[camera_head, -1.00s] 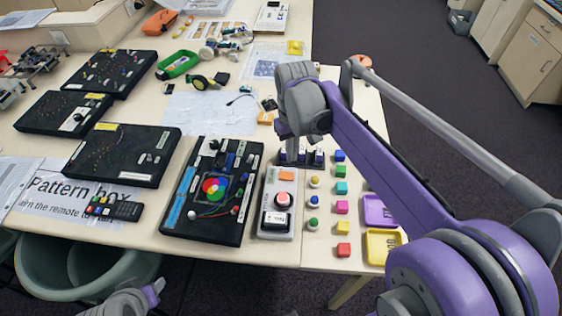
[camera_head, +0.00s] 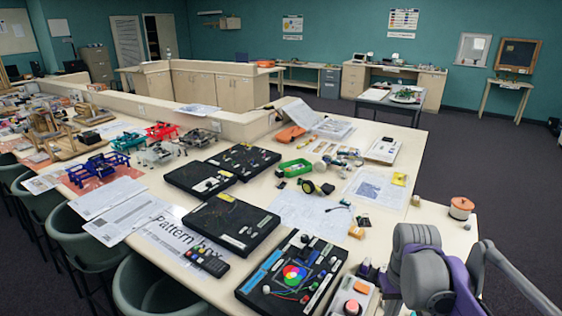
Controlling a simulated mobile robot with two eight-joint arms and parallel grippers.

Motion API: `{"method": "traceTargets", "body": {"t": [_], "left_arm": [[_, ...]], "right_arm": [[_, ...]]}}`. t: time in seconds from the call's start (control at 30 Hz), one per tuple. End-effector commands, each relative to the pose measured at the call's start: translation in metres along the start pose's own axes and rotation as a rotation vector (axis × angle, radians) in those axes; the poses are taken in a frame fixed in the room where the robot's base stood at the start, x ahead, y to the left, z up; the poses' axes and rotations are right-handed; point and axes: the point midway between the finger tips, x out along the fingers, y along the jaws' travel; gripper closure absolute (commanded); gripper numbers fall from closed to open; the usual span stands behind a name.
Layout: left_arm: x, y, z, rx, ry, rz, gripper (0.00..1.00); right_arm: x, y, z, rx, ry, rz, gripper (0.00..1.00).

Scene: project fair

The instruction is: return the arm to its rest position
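My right arm (camera_head: 425,272) comes in at the lower right corner, its grey wrist and purple link over the near right part of the table (camera_head: 400,208). Its fingers are not clear; small dark purple parts show beside the wrist, and I cannot tell whether the gripper is open or shut. I see nothing held. My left arm and gripper are not in view.
A black panel with a colour wheel (camera_head: 262,290) and a white box with a button (camera_head: 340,302) lie left of the wrist. More black boxes (camera_head: 232,222), a remote (camera_head: 205,262) and an orange-lidded pot (camera_head: 461,208) stand on the table. Open floor (camera_head: 490,165) lies to the right.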

Motion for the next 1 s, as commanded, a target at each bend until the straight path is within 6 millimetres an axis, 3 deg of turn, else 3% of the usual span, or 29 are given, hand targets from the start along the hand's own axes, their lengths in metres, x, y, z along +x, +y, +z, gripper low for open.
{"method": "traceTargets", "body": {"t": [0.33, 0.6, 0.8, 1.0], "left_arm": [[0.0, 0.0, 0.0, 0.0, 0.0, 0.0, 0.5], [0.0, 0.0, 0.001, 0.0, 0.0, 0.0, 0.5], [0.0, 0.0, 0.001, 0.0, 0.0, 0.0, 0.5], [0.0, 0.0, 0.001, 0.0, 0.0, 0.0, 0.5]], "right_arm": [[0.018, -0.031, 0.061, -0.012, 0.187, 0.014, 1.0], [0.059, -0.056, 0.124, -0.024, 0.398, 0.006, 1.0], [0.079, -0.063, 0.144, -0.026, 0.481, -0.005, 1.0], [0.081, -0.064, 0.146, -0.026, 0.493, -0.007, 1.0]]}}
